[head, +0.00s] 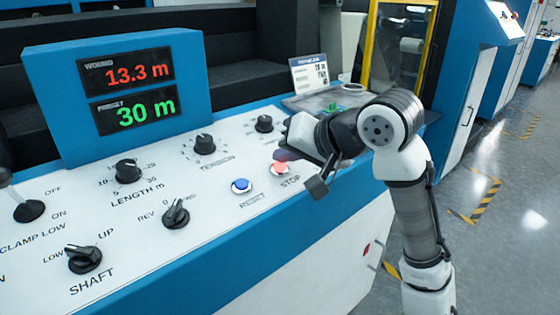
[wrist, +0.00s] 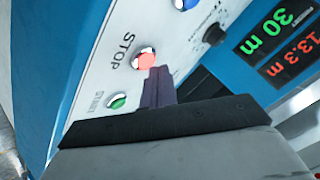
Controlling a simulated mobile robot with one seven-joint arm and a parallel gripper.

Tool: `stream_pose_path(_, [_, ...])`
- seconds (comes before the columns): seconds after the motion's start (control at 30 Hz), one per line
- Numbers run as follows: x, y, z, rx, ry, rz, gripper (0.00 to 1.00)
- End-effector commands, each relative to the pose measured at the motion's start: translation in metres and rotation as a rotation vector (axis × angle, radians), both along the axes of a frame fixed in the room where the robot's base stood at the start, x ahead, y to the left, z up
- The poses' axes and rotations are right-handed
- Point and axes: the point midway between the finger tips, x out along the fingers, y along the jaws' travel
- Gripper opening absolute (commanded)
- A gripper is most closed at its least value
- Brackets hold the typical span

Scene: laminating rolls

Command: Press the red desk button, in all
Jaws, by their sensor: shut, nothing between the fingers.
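The red button (head: 280,168), labelled STOP, sits on the white sloping panel, right of the blue button. It also shows in the wrist view (wrist: 144,61), in a bright metal ring. My gripper (head: 281,155) is shut and empty, its purple fingers at the far edge of the red button in the head view. In the wrist view the fingertips (wrist: 160,71) appear right beside the red cap and overlap its edge. I cannot tell whether they touch it or hover above it. The cap's height is not clear.
The blue RESET button (head: 241,186) is left of STOP, and the green START button (wrist: 117,101) is on its other side. Several black knobs (head: 204,144) stand on the panel. The display (head: 127,90) reads wound 13.3 m, preset 30 m. A grey tray (head: 300,103) lies behind my arm.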

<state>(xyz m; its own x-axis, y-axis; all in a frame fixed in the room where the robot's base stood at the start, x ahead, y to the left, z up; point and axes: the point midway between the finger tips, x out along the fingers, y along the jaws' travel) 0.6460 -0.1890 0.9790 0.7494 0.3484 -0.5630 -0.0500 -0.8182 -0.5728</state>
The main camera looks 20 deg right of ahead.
Motion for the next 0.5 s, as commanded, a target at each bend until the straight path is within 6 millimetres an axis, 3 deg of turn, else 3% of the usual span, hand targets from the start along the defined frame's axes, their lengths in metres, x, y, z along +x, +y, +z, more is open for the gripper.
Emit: stream_pose_path(0.5, [-0.0013,-0.0003,0.0100,0.001,-0.001,0.000,0.00])
